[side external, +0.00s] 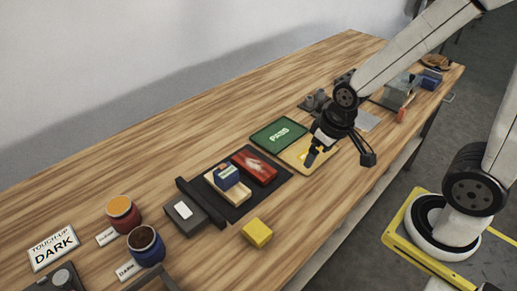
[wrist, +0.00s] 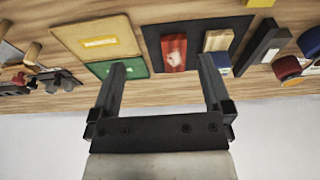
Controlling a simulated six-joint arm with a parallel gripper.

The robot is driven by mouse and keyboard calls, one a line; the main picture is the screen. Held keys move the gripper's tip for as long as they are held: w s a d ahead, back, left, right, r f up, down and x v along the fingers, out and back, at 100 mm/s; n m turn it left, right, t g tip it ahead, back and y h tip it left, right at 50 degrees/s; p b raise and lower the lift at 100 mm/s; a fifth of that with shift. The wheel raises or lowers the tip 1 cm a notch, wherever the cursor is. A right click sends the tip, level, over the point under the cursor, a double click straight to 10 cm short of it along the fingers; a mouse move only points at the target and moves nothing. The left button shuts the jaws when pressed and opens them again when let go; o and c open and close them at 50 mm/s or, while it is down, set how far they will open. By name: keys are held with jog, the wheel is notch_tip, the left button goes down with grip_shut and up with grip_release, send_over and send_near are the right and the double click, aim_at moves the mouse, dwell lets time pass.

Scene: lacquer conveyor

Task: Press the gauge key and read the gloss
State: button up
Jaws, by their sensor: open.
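A small blue device with a pale display (side external: 227,174), possibly the gloss gauge, sits on a cream block (side external: 222,193) on the dark mat (side external: 276,184). It also shows in the wrist view (wrist: 222,61). I cannot make out its key or any reading. A glossy red block (side external: 257,167) with a pale mark lies beside it on the mat and shows in the wrist view (wrist: 173,50). My gripper (side external: 317,153) is open and empty, above the yellow tray, to the right of the mat and apart from the device. Both fingers (wrist: 162,66) show in the wrist view.
A green PASS tray (side external: 262,141) and a yellow tray (side external: 294,159) adjoin the mat. A grey box with a white panel (side external: 185,214), a yellow block (side external: 257,232), paint jars (side external: 146,248) and a DARK sign (side external: 53,248) stand left and in front. Tools crowd the far right.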

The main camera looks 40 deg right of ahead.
grip_shut()
dwell(1.8)
